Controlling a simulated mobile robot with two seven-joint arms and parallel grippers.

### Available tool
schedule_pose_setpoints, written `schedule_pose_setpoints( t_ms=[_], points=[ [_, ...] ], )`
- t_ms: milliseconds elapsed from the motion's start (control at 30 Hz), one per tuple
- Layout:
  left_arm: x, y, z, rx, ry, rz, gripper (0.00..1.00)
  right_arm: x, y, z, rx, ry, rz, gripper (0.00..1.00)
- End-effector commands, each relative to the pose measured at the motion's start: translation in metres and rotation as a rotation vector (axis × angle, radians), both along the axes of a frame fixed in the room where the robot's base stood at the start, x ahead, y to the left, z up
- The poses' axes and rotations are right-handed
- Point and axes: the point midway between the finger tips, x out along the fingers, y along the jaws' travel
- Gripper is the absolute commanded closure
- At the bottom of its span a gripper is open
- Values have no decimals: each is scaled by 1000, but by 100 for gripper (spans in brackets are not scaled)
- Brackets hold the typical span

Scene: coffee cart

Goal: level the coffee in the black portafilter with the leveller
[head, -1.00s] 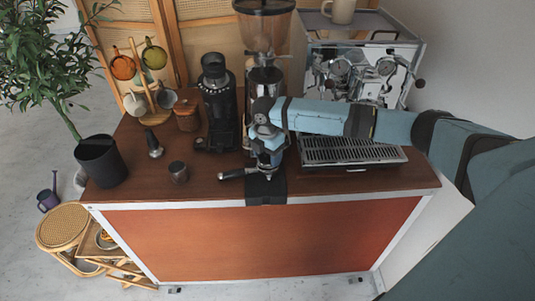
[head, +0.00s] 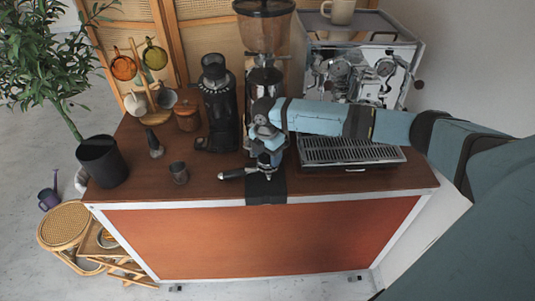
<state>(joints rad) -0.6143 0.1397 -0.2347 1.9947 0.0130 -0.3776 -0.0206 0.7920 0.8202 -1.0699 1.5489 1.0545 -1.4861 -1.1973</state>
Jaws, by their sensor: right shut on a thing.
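The black portafilter (head: 232,176) sits at the front edge of the counter, on a black mat (head: 266,194). Its handle points left and its basket is mostly hidden under my right gripper. My right gripper (head: 265,168) points down right above the basket. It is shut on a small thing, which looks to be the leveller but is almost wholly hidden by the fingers. I cannot see the coffee, or whether the leveller touches it. My left gripper is not in view.
A dark tamper (head: 155,143) and a small metal cup (head: 179,173) stand left. Behind are a black grinder (head: 219,110) and a hopper grinder (head: 264,75). The espresso machine's drip tray (head: 350,151) lies right, under my right arm.

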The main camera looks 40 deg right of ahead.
Motion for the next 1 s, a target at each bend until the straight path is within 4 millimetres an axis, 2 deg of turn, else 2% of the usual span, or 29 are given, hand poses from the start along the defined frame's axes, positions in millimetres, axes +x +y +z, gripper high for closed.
schedule_pose_setpoints(
  t_ms=[1000],
  points=[
    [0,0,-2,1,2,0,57,0,0,-9,0,-1,0,67]
  ],
)
